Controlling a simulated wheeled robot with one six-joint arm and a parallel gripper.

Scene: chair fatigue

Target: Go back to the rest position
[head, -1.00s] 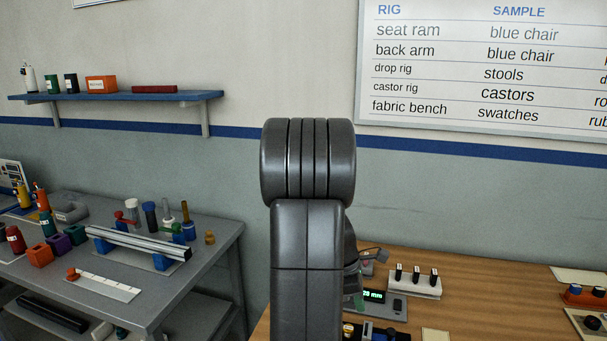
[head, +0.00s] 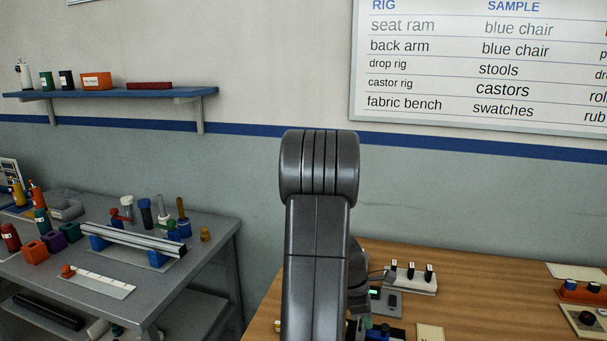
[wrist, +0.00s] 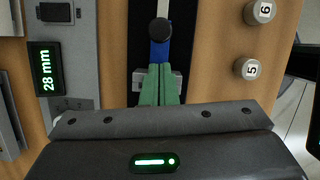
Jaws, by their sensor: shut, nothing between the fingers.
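My gripper (wrist: 160,68) shows in the wrist view with its two green fingers together and nothing between them. It is above the wooden bench (head: 467,270). Beyond the fingertips is a dark fixture with a black round knob (wrist: 160,29) and a blue part just below the knob. I cannot tell the height of the fingers above it. In the head view my raised arm stands in the middle and hides part of the bench.
A green readout (wrist: 45,69) shows 28 mm at the left of the wrist view. Weights marked 6 (wrist: 260,12) and 5 (wrist: 247,69) stand at the right. A white rack (head: 410,278) stands on the bench. A grey table (head: 205,262) with several parts is at left.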

